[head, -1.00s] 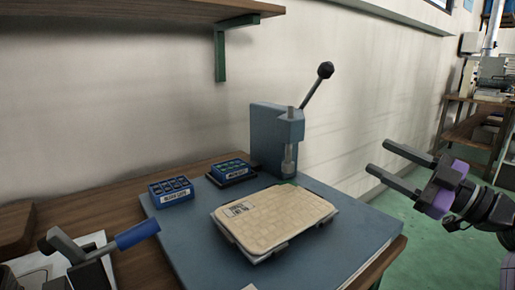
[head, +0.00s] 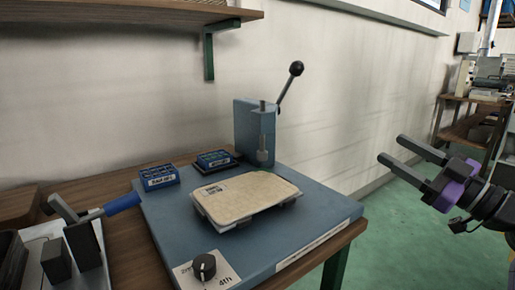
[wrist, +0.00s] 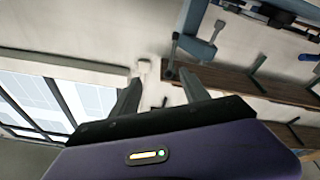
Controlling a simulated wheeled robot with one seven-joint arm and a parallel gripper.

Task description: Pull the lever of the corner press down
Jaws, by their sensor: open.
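The corner press (head: 255,135) is a blue-grey block at the far corner of the blue base plate, with a metal ram at its front. Its lever (head: 287,88) slants up and right and ends in a black ball knob (head: 296,69); it is raised. My gripper (head: 392,149) is open and empty, in the air to the right of the press and well apart from the lever. The wrist view shows its two spread fingers (wrist: 160,78) with nothing between them. A blue-grey shape near the top of that view may be the press, but I cannot tell.
A beige panel (head: 250,193) lies in a holder mid-plate. Two blue boxes (head: 159,177) (head: 213,160) stand behind it. A blue-handled toggle clamp (head: 122,203) is at left, a black dial (head: 204,267) in front. A shelf (head: 120,14) hangs above.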

